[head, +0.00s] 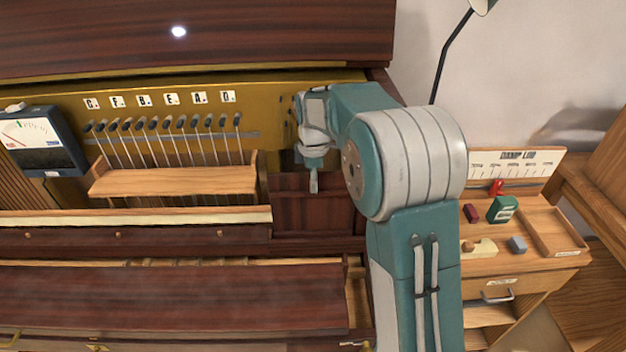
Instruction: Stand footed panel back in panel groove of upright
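The upright piano (320,75) fills the left and middle of the head view, its gold-coloured inside open. A dark red-brown panel (310,215) stands roughly upright at the right of the opening, beside the wooden shelf; I take it to be the footed panel. My gripper (314,188) points down at this panel's top edge and overlaps it in the picture. I cannot tell whether the fingers touch or grip it. The panel's feet and the groove cannot be made out. My arm hides the area to the right of the panel.
A wooden shelf (170,182) with several black-tipped rods (180,125) is left of the panel. A dial meter (42,140) stands far left. A wide dark board (170,298) lies in front. A side bench (525,262) at right holds small blocks. A lamp (452,50) stands behind.

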